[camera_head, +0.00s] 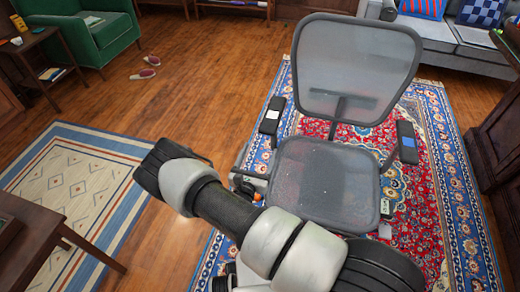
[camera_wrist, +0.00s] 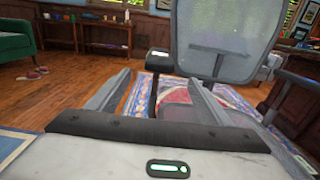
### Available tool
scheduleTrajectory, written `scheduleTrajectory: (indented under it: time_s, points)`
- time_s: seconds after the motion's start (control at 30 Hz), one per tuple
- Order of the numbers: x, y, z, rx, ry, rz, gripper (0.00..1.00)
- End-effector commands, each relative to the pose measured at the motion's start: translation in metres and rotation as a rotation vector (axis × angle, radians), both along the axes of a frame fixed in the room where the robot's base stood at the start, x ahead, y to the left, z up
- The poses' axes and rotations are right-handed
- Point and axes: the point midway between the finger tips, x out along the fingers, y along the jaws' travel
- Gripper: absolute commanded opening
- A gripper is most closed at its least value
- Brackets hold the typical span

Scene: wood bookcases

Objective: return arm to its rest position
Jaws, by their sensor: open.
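My arm reaches up from the bottom of the head view, with grey and black links bent toward the left. My gripper shows in the wrist view (camera_wrist: 155,92), with its two fingers spread wide apart and nothing between them. Beyond the fingers are the wood floor and a grey mesh office chair (camera_wrist: 225,40). In the head view the same chair (camera_head: 325,180) stands just behind and right of my arm. My gripper's fingertips cannot be made out in the head view.
The chair stands on a red and blue patterned rug (camera_head: 440,190). A beige and blue rug (camera_head: 75,185) and a dark table (camera_head: 30,235) are at left. A green armchair (camera_head: 100,35) and grey sofa (camera_head: 440,38) stand at the back. Wood floor (camera_head: 200,85) is mostly clear between.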

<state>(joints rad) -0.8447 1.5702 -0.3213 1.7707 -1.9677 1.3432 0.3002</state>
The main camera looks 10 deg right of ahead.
Motion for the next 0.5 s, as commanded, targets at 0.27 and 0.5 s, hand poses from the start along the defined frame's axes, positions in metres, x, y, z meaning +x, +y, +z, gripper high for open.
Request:
scheduleTrajectory:
  time_s: [0.27, 0.5]
  points:
    - [0.000, 0.000, 0.000, 0.000, 0.000, 0.001, 0.73]
    - [0.004, -0.007, 0.017, 0.030, -0.021, -0.053, 0.73]
